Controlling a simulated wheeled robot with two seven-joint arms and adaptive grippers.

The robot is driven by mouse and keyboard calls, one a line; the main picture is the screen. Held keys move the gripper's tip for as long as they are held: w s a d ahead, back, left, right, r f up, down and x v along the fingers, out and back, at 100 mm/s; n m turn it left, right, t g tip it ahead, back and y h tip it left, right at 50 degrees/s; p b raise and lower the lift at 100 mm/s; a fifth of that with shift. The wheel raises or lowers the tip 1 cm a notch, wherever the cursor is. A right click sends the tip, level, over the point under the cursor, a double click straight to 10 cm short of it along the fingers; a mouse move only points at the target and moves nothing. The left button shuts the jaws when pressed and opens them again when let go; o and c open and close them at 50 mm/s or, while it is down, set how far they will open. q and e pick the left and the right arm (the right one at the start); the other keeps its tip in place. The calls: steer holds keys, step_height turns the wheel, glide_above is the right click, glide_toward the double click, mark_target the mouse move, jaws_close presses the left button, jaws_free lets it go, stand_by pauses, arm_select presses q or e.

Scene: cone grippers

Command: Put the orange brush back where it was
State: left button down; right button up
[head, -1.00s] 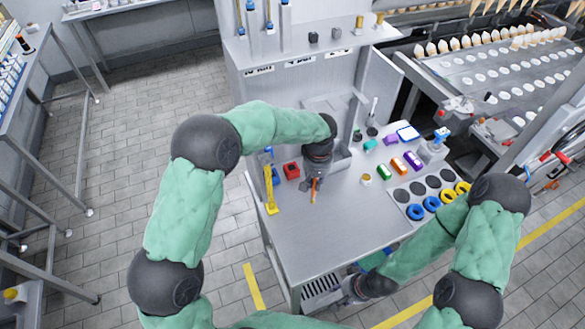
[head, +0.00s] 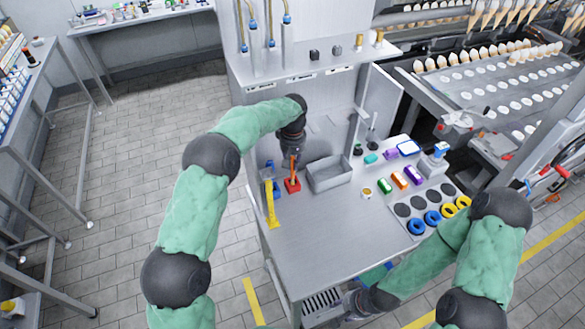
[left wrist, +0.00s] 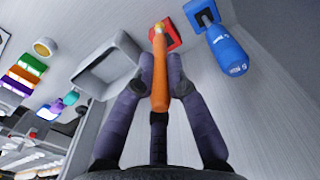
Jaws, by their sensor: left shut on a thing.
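The orange brush (head: 293,167) is held upright in my left gripper (head: 293,153), over the red holder (head: 293,187) at the left of the table. In the left wrist view the gripper (left wrist: 156,84) is shut on the brush (left wrist: 160,72). The brush's far end overlaps the red holder (left wrist: 171,40); whether it is inside the opening I cannot tell. My right gripper (head: 358,304) is low at the table's front edge, and its fingers are not clear.
A grey bin (head: 330,175) stands right of the red holder; it also shows in the left wrist view (left wrist: 104,68). A blue brush (left wrist: 226,50) in a blue holder and a yellow tool (head: 271,207) are to the left. The table's front middle (head: 325,235) is clear.

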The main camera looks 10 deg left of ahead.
arm_select(q)
steer(key=w+a+f, duration=0.1)
steer(key=w+f, duration=0.4)
steer(key=f, duration=0.4)
steer(key=shift+w+f+p, duration=0.15)
steer(key=shift+w+p, duration=0.05)
steer(key=shift+p, duration=0.1)
steer(key=shift+f, duration=0.1)
steer(key=c, duration=1.2)
jaws_free()
steer(key=shift+c, duration=0.2)
step_height(320, 180, up, 12)
